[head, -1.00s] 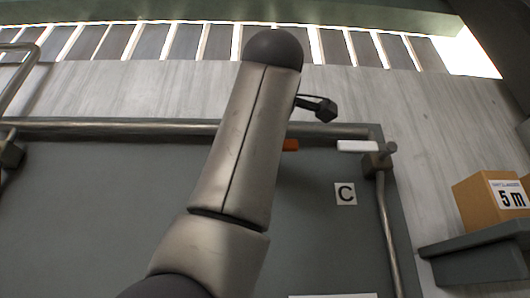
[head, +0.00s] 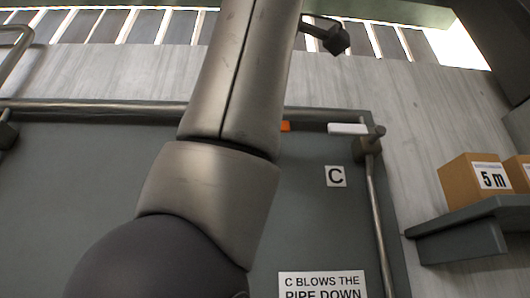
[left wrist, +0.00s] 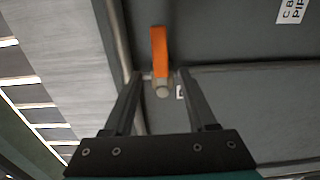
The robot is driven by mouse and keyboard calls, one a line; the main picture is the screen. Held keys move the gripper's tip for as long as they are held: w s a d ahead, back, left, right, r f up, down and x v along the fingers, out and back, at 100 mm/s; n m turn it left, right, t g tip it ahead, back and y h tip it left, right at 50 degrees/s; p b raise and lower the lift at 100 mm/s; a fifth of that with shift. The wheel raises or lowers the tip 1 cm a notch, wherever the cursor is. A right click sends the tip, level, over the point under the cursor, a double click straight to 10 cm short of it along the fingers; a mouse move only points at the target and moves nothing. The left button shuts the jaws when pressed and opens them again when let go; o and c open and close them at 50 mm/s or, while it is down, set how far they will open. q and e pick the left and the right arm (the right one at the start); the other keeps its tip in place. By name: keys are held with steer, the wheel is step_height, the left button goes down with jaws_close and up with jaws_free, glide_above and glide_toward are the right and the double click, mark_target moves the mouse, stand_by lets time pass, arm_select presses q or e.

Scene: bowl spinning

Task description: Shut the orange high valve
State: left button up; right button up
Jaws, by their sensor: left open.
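The orange valve handle (head: 285,127) shows in the head view as a small orange end just right of my left arm, which hides the rest. In the left wrist view the orange handle (left wrist: 159,50) is a flat bar pointing up the picture from a pale round fitting (left wrist: 162,88). My left gripper (left wrist: 159,73) is open, with one finger on each side of the fitting and the handle's lower end. The fingers look apart from the handle; how far they are in depth I cannot tell. My right gripper is in neither view.
A white handle (head: 347,129) sits right of the orange one, above a "C" label (head: 336,176). A pipe (head: 90,108) runs along the dark panel's (head: 80,200) top edge. A cardboard box (head: 472,182) marked "5 m" stands on a shelf at right.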

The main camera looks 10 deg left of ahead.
arm_select(q)
steer(key=shift+v, duration=1.65)
